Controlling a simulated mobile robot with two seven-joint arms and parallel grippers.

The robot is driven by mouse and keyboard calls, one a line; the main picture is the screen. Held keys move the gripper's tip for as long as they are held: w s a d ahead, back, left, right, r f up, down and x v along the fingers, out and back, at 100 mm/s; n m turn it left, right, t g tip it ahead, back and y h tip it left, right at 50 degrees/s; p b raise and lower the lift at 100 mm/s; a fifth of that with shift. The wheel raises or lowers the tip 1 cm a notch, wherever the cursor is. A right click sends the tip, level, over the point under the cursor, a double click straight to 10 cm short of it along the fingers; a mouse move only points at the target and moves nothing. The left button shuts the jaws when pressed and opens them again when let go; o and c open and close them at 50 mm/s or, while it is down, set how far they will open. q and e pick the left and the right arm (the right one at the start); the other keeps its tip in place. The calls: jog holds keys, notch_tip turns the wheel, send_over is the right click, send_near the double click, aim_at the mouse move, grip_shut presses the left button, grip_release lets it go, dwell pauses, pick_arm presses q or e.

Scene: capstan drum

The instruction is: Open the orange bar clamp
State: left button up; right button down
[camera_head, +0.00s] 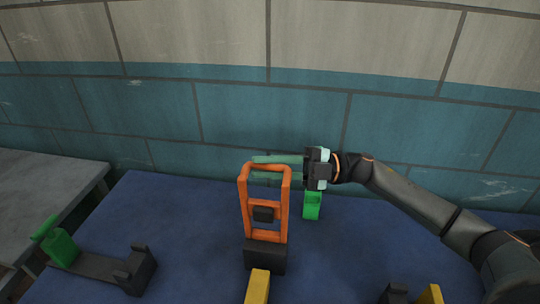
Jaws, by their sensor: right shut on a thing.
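The orange bar clamp (248,208) stands upright near the middle of the blue tabletop. It is an open orange frame with a small dark block inside, on a dark base block (264,256). My right gripper (264,169) reaches in from the right at the top of the frame. One pale green finger lies above the top bar and the other just below it, and the gripper is shut on the frame's top. The exact contact is partly hidden by the bar. My left gripper is out of view.
A yellow bar (257,286) lies in front of the dark base. A green piece (312,206) stands behind on the right. A dark fixture with a green end (61,247) is at the left. Another yellow piece (431,294) shows at the lower right. A tiled wall (270,110) closes the back.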

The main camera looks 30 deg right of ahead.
jog(key=shift+s+a+n, duration=0.3)
jog(key=shift+s+n, duration=0.1)
jog(key=shift+s+a+g, duration=0.2)
jog(key=shift+g, duration=0.1)
jog(key=c, duration=0.8)
grip_release()
pick_arm(q)
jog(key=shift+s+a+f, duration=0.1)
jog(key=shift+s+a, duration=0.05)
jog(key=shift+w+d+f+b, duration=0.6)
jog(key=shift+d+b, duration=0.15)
jog(key=shift+b, duration=0.45)
pick_arm(e)
jog(key=v, duration=1.2)
jog(key=shift+d, duration=0.3)
jog(key=shift+s+r, duration=0.1)
